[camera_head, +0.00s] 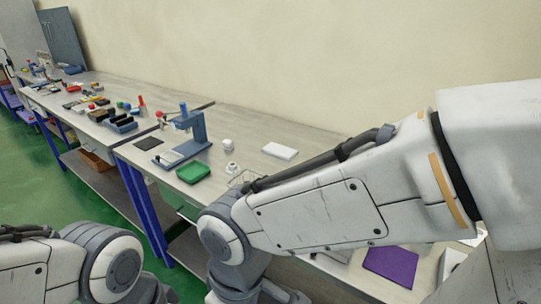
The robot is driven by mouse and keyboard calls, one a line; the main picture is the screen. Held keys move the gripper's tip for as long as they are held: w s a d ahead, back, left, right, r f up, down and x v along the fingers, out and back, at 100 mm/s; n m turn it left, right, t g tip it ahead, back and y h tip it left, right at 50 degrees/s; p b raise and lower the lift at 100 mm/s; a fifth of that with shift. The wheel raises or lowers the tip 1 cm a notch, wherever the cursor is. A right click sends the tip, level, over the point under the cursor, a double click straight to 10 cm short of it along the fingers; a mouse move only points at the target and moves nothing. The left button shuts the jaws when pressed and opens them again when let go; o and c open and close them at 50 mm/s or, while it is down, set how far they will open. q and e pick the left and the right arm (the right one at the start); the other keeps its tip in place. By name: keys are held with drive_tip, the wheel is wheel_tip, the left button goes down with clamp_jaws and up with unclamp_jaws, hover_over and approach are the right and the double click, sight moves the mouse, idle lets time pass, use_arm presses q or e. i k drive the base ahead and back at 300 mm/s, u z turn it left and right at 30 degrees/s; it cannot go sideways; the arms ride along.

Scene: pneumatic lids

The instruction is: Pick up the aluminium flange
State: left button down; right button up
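I cannot clearly make out the aluminium flange. A small pale round part (232,169) sits on the workbench (258,128) near the green tray (193,172); it may be the flange, but it is too small to tell. Another small white round part (228,145) stands behind it. My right arm crosses the right half of the view and hides part of the bench. My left arm shows at the lower left. Neither gripper is in view.
A blue press-like fixture (190,133) stands beside the green tray. A white block (280,151) lies near the wall, and a purple sheet (391,267) lies at the lower right. Several small items crowd the far-left bench. Green floor is open at left.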

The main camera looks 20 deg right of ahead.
sight(232, 168)
drive_tip(key=u, duration=0.55)
drive_tip(key=k, duration=0.6)
drive_tip(key=u, duration=0.7)
drive_tip(key=i, duration=1.25)
drive_tip(key=z, duration=0.55)
drive_tip(key=i, duration=0.8)
drive_tip(key=z, duration=1.4)
drive_tip(key=i, duration=0.55)
drive_tip(key=z, duration=0.55)
